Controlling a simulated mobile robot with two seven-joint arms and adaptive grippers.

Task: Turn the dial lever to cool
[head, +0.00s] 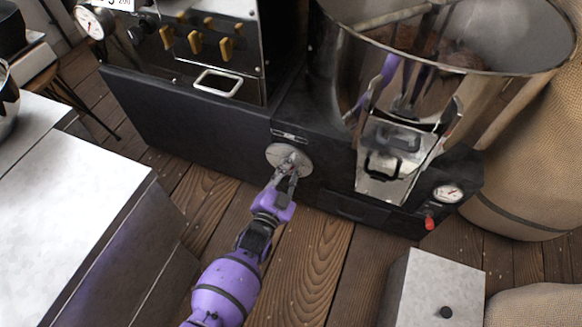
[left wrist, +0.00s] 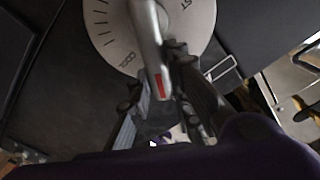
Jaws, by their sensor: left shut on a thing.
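The round dial (head: 289,158) is a pale disc on the front of the black machine base. The gripper hides part of the lever in the head view. My right gripper is not in view.
A steel drum (head: 345,75) and a chute (head: 385,180) stand right of the dial. A gauge (head: 448,193) and red knob (head: 429,224) are at the lower right. A grey-topped counter (head: 70,180) is at left. Wooden floor (head: 310,265) lies open between counter and machine.

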